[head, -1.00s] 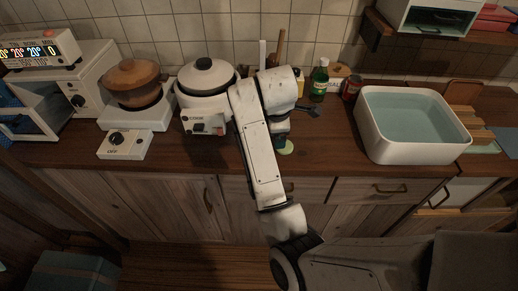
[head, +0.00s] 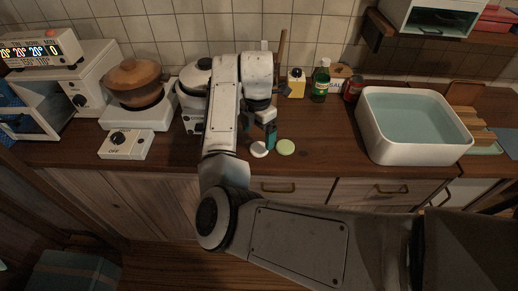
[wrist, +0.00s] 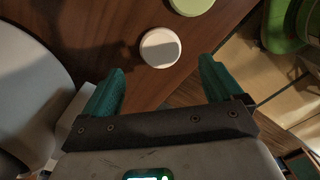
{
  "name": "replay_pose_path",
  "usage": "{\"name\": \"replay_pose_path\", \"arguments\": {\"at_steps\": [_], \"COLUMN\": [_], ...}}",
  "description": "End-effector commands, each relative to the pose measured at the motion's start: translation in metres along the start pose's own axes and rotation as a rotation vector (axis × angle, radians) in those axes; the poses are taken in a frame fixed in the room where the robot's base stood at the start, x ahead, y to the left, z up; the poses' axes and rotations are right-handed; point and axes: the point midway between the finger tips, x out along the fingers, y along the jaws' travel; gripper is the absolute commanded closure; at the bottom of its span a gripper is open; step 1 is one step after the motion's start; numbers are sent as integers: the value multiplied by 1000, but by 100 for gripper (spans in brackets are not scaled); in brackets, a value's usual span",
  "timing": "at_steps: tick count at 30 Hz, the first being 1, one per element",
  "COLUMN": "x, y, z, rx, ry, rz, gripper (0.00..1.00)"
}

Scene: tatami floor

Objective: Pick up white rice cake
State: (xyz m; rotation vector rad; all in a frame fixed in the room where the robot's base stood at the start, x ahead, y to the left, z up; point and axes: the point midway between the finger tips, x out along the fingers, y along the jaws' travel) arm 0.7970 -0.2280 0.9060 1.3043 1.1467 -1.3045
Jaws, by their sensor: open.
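The white rice cake (head: 259,149) is a small round disc lying on the brown wooden counter near its front edge. In the wrist view the white rice cake (wrist: 160,47) lies beyond the fingertips, between their lines and untouched. My gripper (wrist: 160,82) has two teal fingers, open and empty. In the head view my gripper (head: 258,139) points down just above and beside the white cake, with part of it hidden by my arm. A green rice cake (head: 285,147) lies to the right of the white one, and it is cut off at the top of the wrist view (wrist: 191,5).
A rice cooker (head: 193,83) stands left of my gripper, partly behind my arm. A white basin (head: 375,135) of water is at the right. The counter around the cakes is clear.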

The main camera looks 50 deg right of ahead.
Motion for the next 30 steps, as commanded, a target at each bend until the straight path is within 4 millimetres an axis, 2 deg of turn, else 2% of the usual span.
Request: {"name": "replay_pose_path", "arguments": {"at_steps": [4,12,21,23,30], "x": [12,48,54,54,54], "y": [0,-1,-1,-1,-1], "z": [0,2,3,3,3], "rx": [1,0,1,1,1], "ry": [1,1,-1,-1,-1], "rz": [0,0,1,1,1], "gripper": [7,7,7,11,34]}}
